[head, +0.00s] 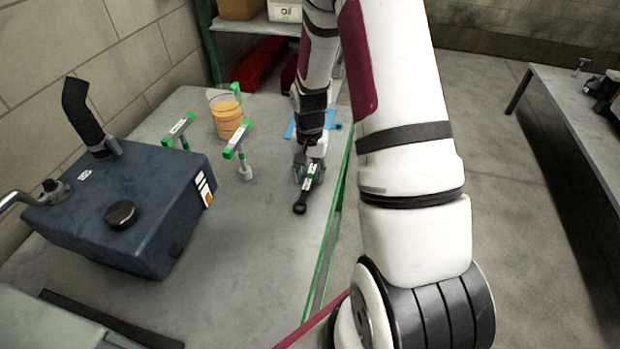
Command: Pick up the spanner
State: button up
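The spanner (301,205) is a dark tool with a ring end that points toward the camera. It lies near the right edge of the grey workbench (250,265). A white label with green shows along its upper part. My gripper (309,172) is right at the spanner's far part, pointing down. The gripper and wrist cover that end of the spanner. The fingers are small and dark here, so I cannot tell whether they are open or closed on it.
A dark blue tank (125,205) fills the bench's left. Blue material (333,127) lies behind the wrist. Another table (570,100) stands at right across open floor.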

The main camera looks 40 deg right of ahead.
aim_at(312, 178)
grip_shut()
jog(key=shift+r, duration=0.15)
jog(key=shift+w+r, duration=0.1)
jog(key=shift+r, duration=0.4)
jog(key=shift+s+r+b, duration=0.2)
jog(key=shift+s+r, duration=0.15)
jog(key=shift+r, duration=0.25)
jog(key=shift+s+r+b, duration=0.15)
jog(key=shift+s+r, duration=0.15)
jog(key=shift+r, duration=0.3)
jog(key=s+r, duration=0.1)
jog(key=s, duration=1.4)
jog(key=shift+a+r, duration=0.15)
jog(key=shift+a, duration=0.1)
jog(key=c, duration=0.9)
grip_release()
jog(key=shift+w, duration=0.15)
grip_shut()
